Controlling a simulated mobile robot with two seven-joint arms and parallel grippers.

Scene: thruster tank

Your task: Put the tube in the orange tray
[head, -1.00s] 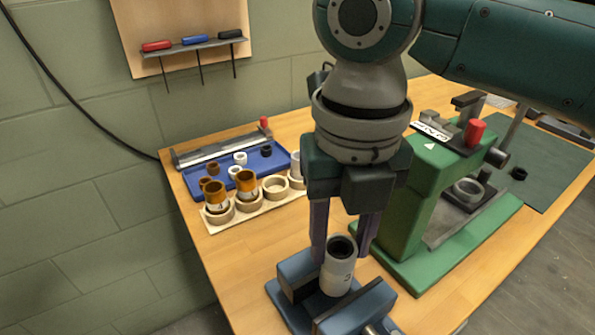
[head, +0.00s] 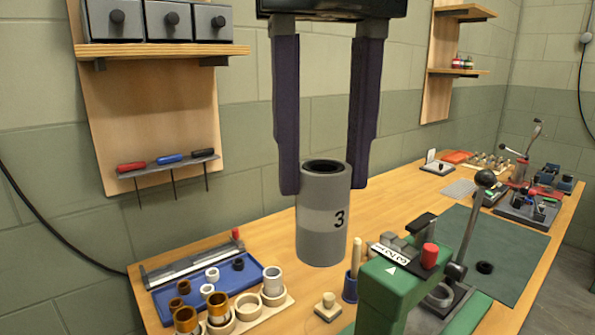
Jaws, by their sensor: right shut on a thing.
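The grey tube (head: 322,220) with a black 3 on it hangs upright in the middle of the head view. My right gripper (head: 323,180) comes down from above, its two dark fingers on either side of the tube's upper end, shut on it. The tube is up in front of the bench, and its dark open top shows between the fingers. A small flat orange thing (head: 456,157), seemingly the orange tray, lies far back on the bench, to the right of the tube and well apart from it. My left gripper is out of view.
A green press (head: 395,290) with a red knob stands close at the lower right of the tube. A blue tray (head: 205,293) and a ring rack (head: 250,312) are at lower left. The dark green mat (head: 500,245) has much bare room.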

